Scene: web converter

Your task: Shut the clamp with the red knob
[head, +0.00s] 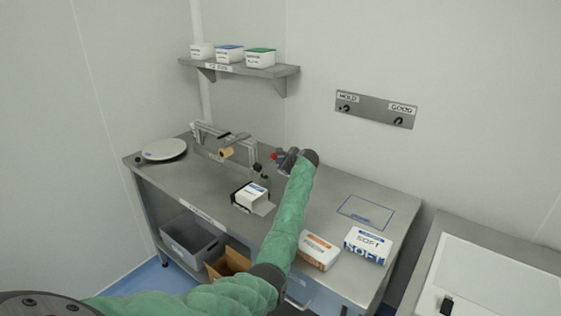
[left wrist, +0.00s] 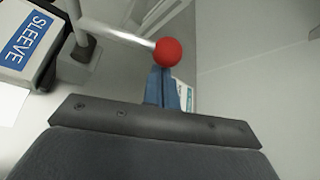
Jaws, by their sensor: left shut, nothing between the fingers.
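The red knob (head: 274,156) shows small in the head view, beside the tip of my left gripper (head: 281,159). In the left wrist view the red knob (left wrist: 168,52) is a round ball on the end of a pale metal rod (left wrist: 125,37) that runs to the left. My left gripper's blue fingers (left wrist: 162,88) are shut and empty, with their tips at the knob's lower edge. I cannot tell whether they touch it. The rest of the clamp is mostly hidden or too small to make out. My right gripper is in neither view.
A white sleeve box (head: 248,197) stands left of my arm on the steel bench (head: 186,190). A roll frame (head: 215,149) and a round plate (head: 164,149) are further left. Two labelled packs (head: 367,246) lie at the front right. A shelf (head: 245,68) hangs above.

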